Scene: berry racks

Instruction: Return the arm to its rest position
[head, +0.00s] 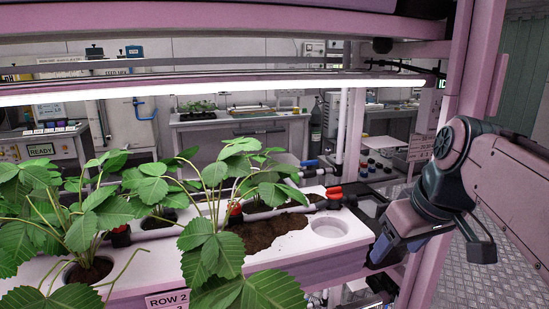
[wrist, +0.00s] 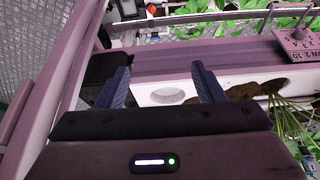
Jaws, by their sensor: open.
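In the wrist view my gripper (wrist: 160,88) is open, with two dark blue fingers apart and nothing between them. Beyond the fingers lies the white planting trough with an empty round hole (wrist: 168,96). In the head view my arm (head: 465,190) comes in from the right.
Strawberry plants (head: 205,190) grow in the trough at left and middle. A pink rack post (head: 455,75) stands close behind my arm. A lit lamp bar (head: 215,85) crosses above the plants. Patterned metal floor (head: 480,265) shows at right.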

